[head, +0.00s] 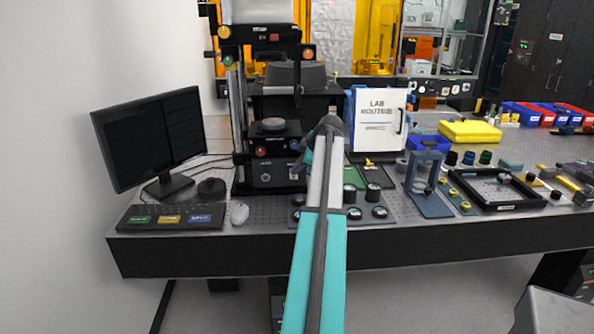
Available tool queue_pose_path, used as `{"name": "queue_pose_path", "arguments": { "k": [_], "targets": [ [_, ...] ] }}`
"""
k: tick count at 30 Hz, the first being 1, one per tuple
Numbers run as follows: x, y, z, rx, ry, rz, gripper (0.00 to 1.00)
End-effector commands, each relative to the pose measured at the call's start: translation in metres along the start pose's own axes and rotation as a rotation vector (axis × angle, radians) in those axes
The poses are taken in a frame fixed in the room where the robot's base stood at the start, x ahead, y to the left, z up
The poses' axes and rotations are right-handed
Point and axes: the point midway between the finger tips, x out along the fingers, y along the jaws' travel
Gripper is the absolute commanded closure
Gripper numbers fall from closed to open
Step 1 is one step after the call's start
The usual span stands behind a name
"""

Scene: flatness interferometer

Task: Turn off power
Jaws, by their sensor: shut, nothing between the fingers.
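The interferometer (240,120) is a tall black instrument standing on the bench, left of centre. Its lower front panel (266,177) carries a small round light-coloured control; I cannot tell whether this is the power switch or how it is set. Red and blue round knobs (261,151) sit just above that panel. A round grey stage (273,125) is on the instrument. My arm reaches up from the bottom centre. My gripper (303,162) shows only as a small dark part left of the wrist, shut and empty, close to the instrument's right front. The wrist hides part of it.
A white lab box (378,125), small round parts and a black frame tray (497,206) crowd the bench (440,236) to the right. The floor in front is clear.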

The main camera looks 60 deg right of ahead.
Motion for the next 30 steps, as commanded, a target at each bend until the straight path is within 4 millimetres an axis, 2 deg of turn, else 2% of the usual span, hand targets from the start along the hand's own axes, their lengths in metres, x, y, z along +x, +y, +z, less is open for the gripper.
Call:
{"name": "queue_pose_path", "arguments": {
  "k": [7,20,30],
  "targets": [
    [-0.007,0.003,-0.002,0.001,-0.001,0.001,1.00],
    [-0.008,0.003,-0.002,0.002,-0.001,0.001,1.00],
    [-0.015,-0.011,-0.006,0.000,0.000,0.000,1.00]
  ]
}}
